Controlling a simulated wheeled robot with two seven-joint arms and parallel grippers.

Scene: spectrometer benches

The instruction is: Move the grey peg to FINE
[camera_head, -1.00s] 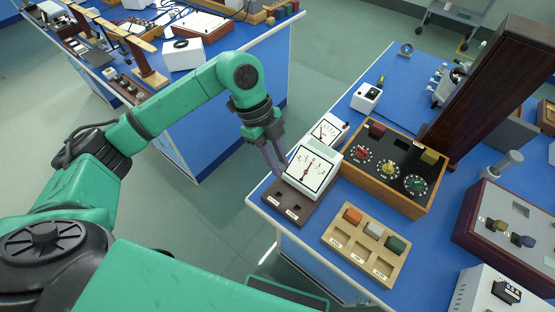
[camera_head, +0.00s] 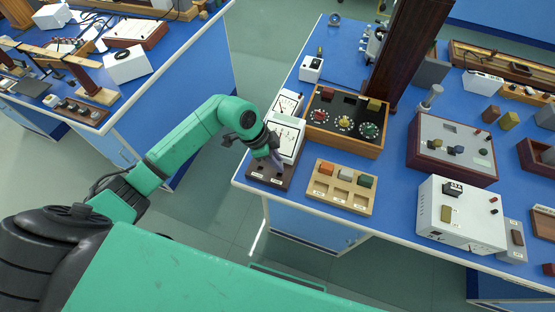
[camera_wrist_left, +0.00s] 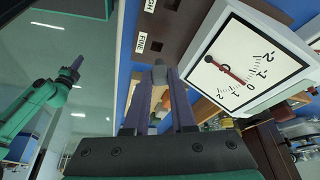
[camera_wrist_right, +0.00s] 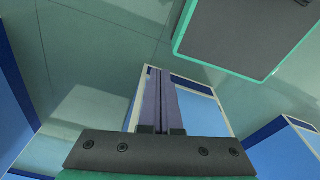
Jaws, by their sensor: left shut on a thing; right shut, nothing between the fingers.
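A dark brown block (camera_head: 266,174) with labelled holes sits at the near left corner of the blue bench. In the left wrist view the block (camera_wrist_left: 183,22) shows two dark holes, one beside the FINE label (camera_wrist_left: 141,42); the other label is partly cut off. My left gripper (camera_head: 276,162) is over the block, in front of the white meter (camera_head: 288,148). It is shut on the grey peg (camera_wrist_left: 159,73), whose end shows between the fingertips close to the FINE hole. I cannot tell whether the peg touches the block. My right gripper (camera_wrist_right: 160,72) is shut and empty.
A tan tray (camera_head: 340,198) with orange, white and green blocks lies right of the dark block. A wooden box with dials (camera_head: 345,138) stands behind it. A tall dark column (camera_head: 405,50) stands further back. Below my right gripper are floor and a bench cabinet (camera_wrist_right: 198,88).

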